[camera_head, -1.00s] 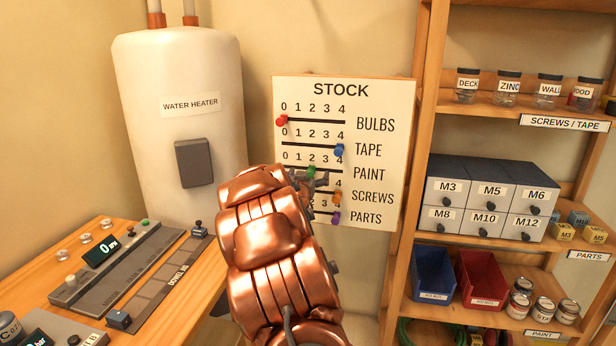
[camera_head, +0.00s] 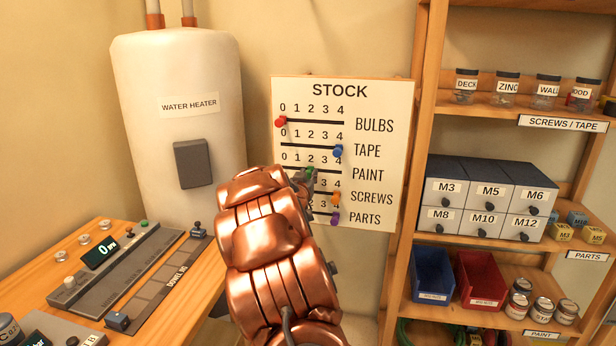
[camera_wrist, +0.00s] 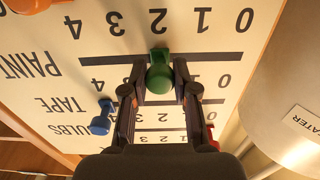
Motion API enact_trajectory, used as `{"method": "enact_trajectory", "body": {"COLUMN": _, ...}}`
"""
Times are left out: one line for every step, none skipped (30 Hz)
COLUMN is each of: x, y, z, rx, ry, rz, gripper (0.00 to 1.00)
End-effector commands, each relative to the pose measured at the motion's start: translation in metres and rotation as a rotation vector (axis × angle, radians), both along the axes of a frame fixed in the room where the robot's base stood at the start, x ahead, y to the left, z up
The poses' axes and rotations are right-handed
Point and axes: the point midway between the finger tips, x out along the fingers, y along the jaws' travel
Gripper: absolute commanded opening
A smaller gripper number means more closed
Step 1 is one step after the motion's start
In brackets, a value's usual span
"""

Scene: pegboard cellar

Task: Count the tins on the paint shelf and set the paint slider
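The STOCK board (camera_head: 390,90) hangs on the wall with slider rows for bulbs, tape, paint, screws and parts. The green paint knob (camera_wrist: 160,78) sits at about 2 on its line; it is partly hidden by my gripper in the head view. My gripper (camera_wrist: 160,84) has one finger on each side of this knob, close against it, and looks shut on it. Several small tins (camera_head: 541,309) stand on the paint shelf (camera_head: 460,312) at lower right, some partly behind others.
The red bulbs knob (camera_head: 281,121) is at 0 and the blue tape knob (camera_head: 338,151) near 4. The orange screws knob (camera_head: 336,198) and purple parts knob (camera_head: 335,219) lie close below. A shelf unit (camera_head: 425,150) stands right, a water heater (camera_head: 180,80) left.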

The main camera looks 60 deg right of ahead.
Motion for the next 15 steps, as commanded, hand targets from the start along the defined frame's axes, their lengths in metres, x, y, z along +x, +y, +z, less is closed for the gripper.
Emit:
{"method": "enact_trajectory", "body": {"x": 0.0, "y": 0.0, "z": 0.0, "rx": 0.0, "ry": 0.0, "rz": 0.0, "gripper": 0.19}}
{"method": "enact_trajectory", "body": {"x": 0.0, "y": 0.0, "z": 0.0, "rx": 0.0, "ry": 0.0, "rz": 0.0, "gripper": 0.16}}
{"method": "enact_trajectory", "body": {"x": 0.0001, "y": 0.0, "z": 0.0, "rx": 0.0, "ry": 0.0, "rz": 0.0, "gripper": 0.14}}
{"method": "enact_trajectory", "body": {"x": 0.0, "y": 0.0, "z": 0.0, "rx": 0.0, "ry": 0.0, "rz": 0.0, "gripper": 0.14}}
{"method": "enact_trajectory", "body": {"x": -0.0001, "y": 0.0, "z": -0.0001, "rx": 0.0, "ry": 0.0, "rz": 0.0, "gripper": 0.14}}
{"method": "enact_trajectory", "body": {"x": -0.0004, "y": -0.0001, "z": -0.0001, "rx": 0.0, "ry": 0.0, "rz": 0.0, "gripper": 0.14}}
{"method": "enact_trajectory", "body": {"x": -0.0008, "y": -0.0003, "z": -0.0003, "rx": 0.0, "ry": 0.0, "rz": 0.0, "gripper": 0.14}}
{"method": "enact_trajectory", "body": {"x": -0.0014, "y": -0.0005, "z": -0.0005, "rx": 0.0, "ry": 0.0, "rz": 0.0, "gripper": 0.14}}
{"method": "enact_trajectory", "body": {"x": -0.0025, "y": -0.001, "z": -0.0007, "rx": 0.0, "ry": 0.0, "rz": 0.0, "gripper": 0.14}}
{"method": "enact_trajectory", "body": {"x": -0.0034, "y": -0.0014, "z": -0.0008, "rx": 0.0, "ry": 0.0, "rz": -0.001, "gripper": 0.14}}
{"method": "enact_trajectory", "body": {"x": -0.0045, "y": -0.0018, "z": -0.001, "rx": 0.0, "ry": 0.0, "rz": -0.001, "gripper": 0.14}}
{"method": "enact_trajectory", "body": {"x": -0.0058, "y": -0.0023, "z": -0.0011, "rx": 0.0, "ry": 0.0, "rz": -0.001, "gripper": 0.14}}
{"method": "enact_trajectory", "body": {"x": -0.0068, "y": -0.0027, "z": -0.0011, "rx": 0.0, "ry": 0.0, "rz": -0.001, "gripper": 0.14}}
{"method": "enact_trajectory", "body": {"x": -0.0077, "y": -0.0031, "z": -0.0013, "rx": 0.001, "ry": 0.0, "rz": -0.001, "gripper": 0.14}}
{"method": "enact_trajectory", "body": {"x": -0.0089, "y": -0.0035, "z": -0.0013, "rx": 0.001, "ry": 0.0, "rz": -0.001, "gripper": 0.14}}
